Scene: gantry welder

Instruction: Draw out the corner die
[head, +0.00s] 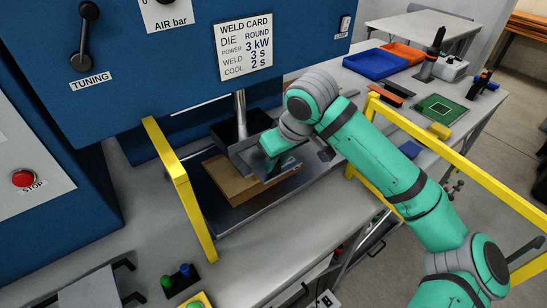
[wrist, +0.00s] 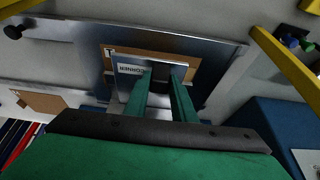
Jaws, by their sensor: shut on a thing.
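The corner die appears to be the grey metal piece (head: 246,156) under the press ram, above a brown board (head: 232,186). I cannot tell whether the die touches the dark block (head: 228,133) above.
Yellow guard rails (head: 182,190) stand at left and right of the press bed. The blue welder body (head: 150,50) overhangs it, with a weld card (head: 245,45) reading "DIE ROUND". Trays (head: 374,64) and tools lie on the bench at back right.

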